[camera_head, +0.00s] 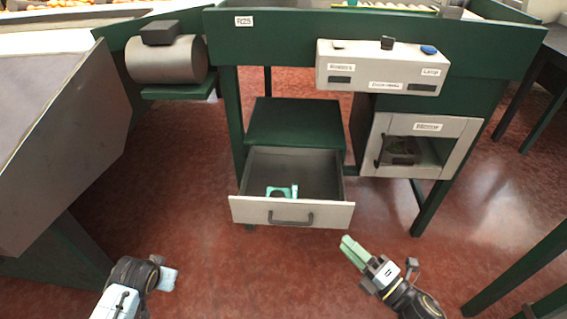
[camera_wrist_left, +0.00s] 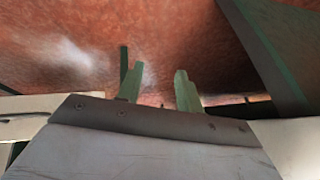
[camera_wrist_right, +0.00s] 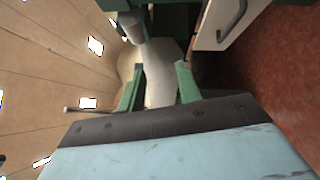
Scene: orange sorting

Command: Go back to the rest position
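My right gripper (camera_head: 354,252) is in front of the open drawer, low and right of centre in the head view. In the right wrist view its two green fingers (camera_wrist_right: 158,84) stand apart with nothing between them. My left arm comes in at the lower left of the head view, and its fingers are hard to see there. In the left wrist view the left gripper (camera_wrist_left: 157,90) has its green fingers apart and empty, with red floor behind them. Neither gripper touches anything.
The grey drawer (camera_head: 245,212) is pulled out under the green bench (camera_head: 290,30), with a small teal item (camera_head: 281,192) inside. A cubby box (camera_head: 465,130) hangs at right. A grey sloped bin (camera_head: 70,125) stands at left. Red floor between is clear.

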